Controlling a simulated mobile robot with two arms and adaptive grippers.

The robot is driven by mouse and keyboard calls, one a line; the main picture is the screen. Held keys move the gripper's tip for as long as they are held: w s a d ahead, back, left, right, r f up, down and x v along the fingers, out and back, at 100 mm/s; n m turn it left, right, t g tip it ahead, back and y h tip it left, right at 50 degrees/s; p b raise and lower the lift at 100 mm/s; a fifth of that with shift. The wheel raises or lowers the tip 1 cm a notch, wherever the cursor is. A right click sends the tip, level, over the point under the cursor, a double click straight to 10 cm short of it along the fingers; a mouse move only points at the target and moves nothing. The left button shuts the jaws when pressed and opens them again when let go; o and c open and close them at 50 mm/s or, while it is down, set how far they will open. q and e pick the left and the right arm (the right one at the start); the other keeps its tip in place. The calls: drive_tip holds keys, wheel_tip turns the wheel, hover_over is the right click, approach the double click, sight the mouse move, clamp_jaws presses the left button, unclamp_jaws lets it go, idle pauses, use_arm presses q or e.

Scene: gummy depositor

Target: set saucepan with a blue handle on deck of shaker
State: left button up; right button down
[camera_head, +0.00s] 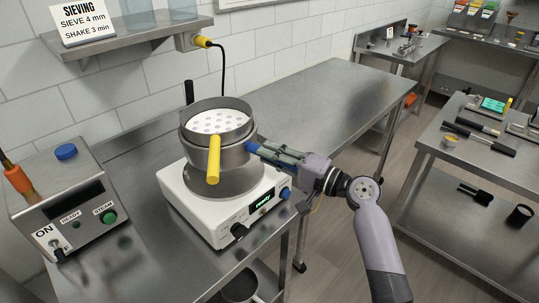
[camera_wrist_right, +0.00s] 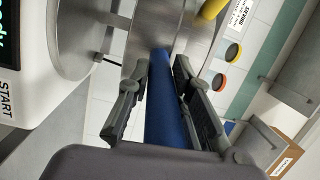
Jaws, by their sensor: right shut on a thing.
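The saucepan (camera_head: 236,158) is a steel pan with a blue handle (camera_wrist_right: 166,110). My right gripper (camera_head: 262,150) is shut on that handle, which runs between its fingers in the right wrist view (camera_wrist_right: 160,85). The pan is over the round grey deck (camera_head: 222,188) of the white shaker (camera_head: 218,225). In the wrist view a gap shows between pan and deck (camera_wrist_right: 75,35). A sieve with a yellow handle (camera_head: 213,165) and a pale perforated bottom sits on the pan, hiding part of it. My left gripper is not in view.
A control box (camera_head: 68,200) with a switch and a green button stands left of the shaker. A shelf (camera_head: 130,40) with a sieving sign (camera_head: 83,20) is above. The steel table (camera_head: 320,105) is clear behind right. A black post (camera_head: 189,92) rises behind the pan.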

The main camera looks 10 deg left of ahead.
drive_tip(key=shift+r, duration=0.2)
wheel_tip(320, 180, down, 2)
drive_tip(key=shift+a+b, duration=0.1)
drive_tip(key=shift+b, duration=0.7)
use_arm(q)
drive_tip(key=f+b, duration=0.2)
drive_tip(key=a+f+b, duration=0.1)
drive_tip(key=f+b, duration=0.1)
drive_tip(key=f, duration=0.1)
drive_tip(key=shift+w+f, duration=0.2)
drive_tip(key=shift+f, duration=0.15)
use_arm(e)
wheel_tip(320, 180, down, 4)
drive_tip(key=shift+f, duration=0.2)
